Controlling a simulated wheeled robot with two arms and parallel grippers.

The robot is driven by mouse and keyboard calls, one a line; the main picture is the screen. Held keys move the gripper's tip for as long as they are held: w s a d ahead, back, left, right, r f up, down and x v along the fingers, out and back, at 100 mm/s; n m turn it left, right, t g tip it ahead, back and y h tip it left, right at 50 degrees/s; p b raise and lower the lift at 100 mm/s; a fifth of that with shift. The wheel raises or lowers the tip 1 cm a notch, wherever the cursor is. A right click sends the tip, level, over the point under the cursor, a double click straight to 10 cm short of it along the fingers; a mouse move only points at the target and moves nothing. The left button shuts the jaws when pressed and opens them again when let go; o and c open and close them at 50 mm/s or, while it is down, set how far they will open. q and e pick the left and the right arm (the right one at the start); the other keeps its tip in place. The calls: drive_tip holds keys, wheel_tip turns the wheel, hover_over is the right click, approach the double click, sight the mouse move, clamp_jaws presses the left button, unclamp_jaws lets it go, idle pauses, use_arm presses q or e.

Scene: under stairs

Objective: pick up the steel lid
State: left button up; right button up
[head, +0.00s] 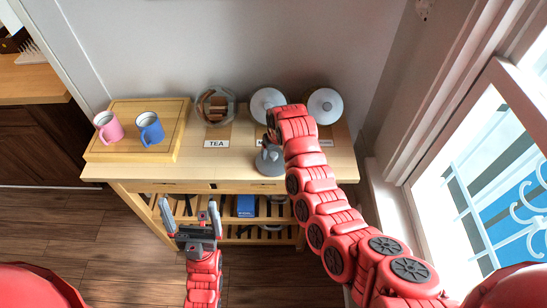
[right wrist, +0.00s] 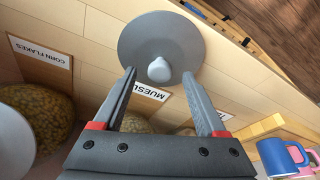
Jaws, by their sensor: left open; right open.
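The grey steel lid (head: 269,162) lies on the wooden table near its front edge, partly covered by my right gripper (head: 269,143). In the right wrist view the lid (right wrist: 160,32) is a round grey disc with a pale knob (right wrist: 159,69) facing the camera. My right gripper (right wrist: 159,76) is open, with its fingertips on either side of the knob in the picture. I cannot tell whether they touch it. My left gripper (head: 190,208) is open and empty in front of the table, away from the lid.
A glass jar (head: 215,105) stands behind the TEA label (head: 216,144). Two grey-lidded jars stand to its right, one lid (head: 267,101) partly behind my arm, the other (head: 325,105) clear. A pink mug (head: 108,128) and blue mug (head: 150,129) stand on a board (head: 175,110).

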drive_tip(key=shift+f, duration=0.35)
clamp_jaws()
idle(0.3)
